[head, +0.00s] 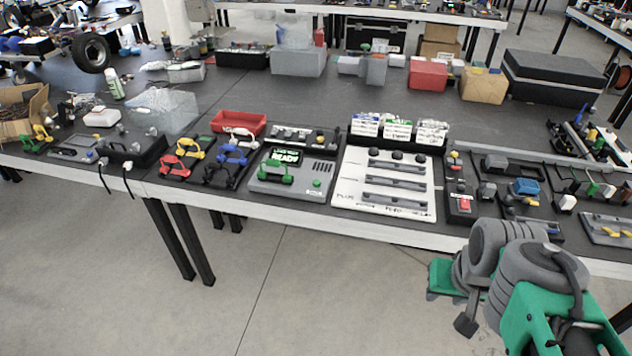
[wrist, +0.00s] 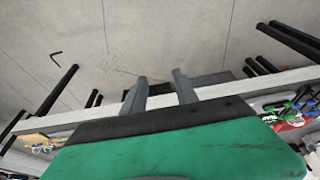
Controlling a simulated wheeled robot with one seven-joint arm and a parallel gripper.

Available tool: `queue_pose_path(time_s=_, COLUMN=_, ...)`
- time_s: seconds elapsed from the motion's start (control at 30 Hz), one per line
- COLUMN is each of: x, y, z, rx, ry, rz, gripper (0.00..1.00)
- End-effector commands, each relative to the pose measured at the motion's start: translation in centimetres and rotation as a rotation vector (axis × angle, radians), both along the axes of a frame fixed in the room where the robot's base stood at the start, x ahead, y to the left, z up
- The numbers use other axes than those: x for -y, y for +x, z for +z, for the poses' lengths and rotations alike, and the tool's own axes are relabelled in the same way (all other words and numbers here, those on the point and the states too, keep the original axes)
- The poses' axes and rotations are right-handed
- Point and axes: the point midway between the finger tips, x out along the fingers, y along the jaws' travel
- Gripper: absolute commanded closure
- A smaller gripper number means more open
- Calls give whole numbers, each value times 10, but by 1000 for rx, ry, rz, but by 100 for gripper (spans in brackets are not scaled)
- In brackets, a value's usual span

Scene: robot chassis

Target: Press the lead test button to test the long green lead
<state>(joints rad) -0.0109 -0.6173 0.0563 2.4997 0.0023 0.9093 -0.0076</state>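The lead tester (head: 296,190) is a grey box near the front edge of the table, with a screen (head: 286,155) reading "READY" in green. A green lead (head: 275,172) sits on its left part. A small green button (head: 317,183) is at its lower right, with an unreadable label below; it looks like the test button. My arm is at the lower right of the head view, well apart from the tester. In the wrist view my gripper (wrist: 159,78) has its two grey fingers apart with nothing between them.
Left of the tester is a black holder (head: 207,172) with red, yellow, blue and black leads. A red tray (head: 238,123) is behind it. A white panel (head: 384,190) with slots stands to the right. Another green lead (head: 27,144) lies far left. Floor in front is clear.

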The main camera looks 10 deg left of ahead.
Motion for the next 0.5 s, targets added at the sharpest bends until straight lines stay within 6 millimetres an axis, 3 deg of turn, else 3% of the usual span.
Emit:
queue_pose_path(time_s=0.4, x=0, y=0, z=0, rx=0, ry=0, rz=0, gripper=100)
queue_pose_path(time_s=0.5, x=0, y=0, z=0, rx=0, ry=0, rz=0, gripper=100)
